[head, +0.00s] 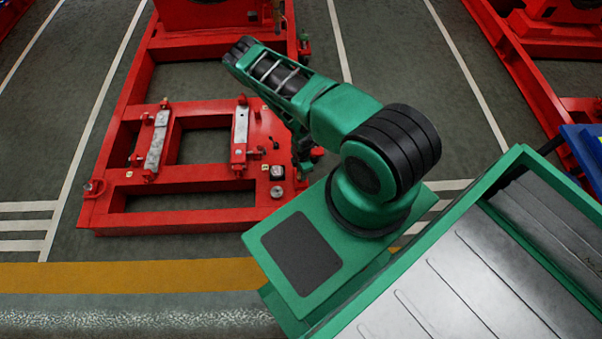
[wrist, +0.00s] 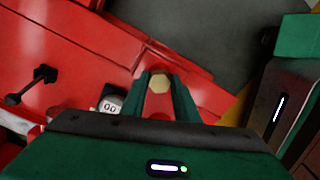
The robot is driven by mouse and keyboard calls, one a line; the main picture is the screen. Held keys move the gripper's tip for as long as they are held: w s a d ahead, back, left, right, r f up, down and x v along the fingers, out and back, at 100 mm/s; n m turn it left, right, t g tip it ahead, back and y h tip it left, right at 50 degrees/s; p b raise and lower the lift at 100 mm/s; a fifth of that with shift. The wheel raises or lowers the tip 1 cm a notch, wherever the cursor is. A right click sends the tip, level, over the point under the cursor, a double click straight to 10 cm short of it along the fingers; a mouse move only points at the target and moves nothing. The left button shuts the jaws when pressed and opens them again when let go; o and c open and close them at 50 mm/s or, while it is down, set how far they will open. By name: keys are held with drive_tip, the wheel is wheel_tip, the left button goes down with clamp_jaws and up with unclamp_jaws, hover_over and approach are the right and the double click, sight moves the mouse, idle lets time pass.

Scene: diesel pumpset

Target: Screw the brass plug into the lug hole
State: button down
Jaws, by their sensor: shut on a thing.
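The brass plug (wrist: 159,84) shows in the wrist view as a pale gold hexagonal head between the fingertips of my gripper (wrist: 160,88). My gripper is shut on it, with a green finger on either side. The red skid frame (wrist: 75,60) lies beneath and around it. The lug hole is not visible, and I cannot tell whether the plug touches it. In the head view my gripper (head: 303,168) points down at the right side of the red skid frame (head: 215,215); the plug cannot be made out there.
A small dial marked 00 (wrist: 111,106) sits just left of my fingers. A black-handled fitting (wrist: 35,83) stands farther left. In the head view, two grey mounting bars (head: 157,143) lie on the frame. Dark open floor (head: 420,70) lies to the right.

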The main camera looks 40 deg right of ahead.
drive_tip(key=m, duration=0.7)
drive_tip(key=shift+w, duration=0.3)
drive_tip(key=c, duration=1.3)
unclamp_jaws()
drive_tip(key=shift+s, duration=0.1)
wheel_tip(320, 180, up, 11)
drive_tip(key=shift+f, duration=0.15)
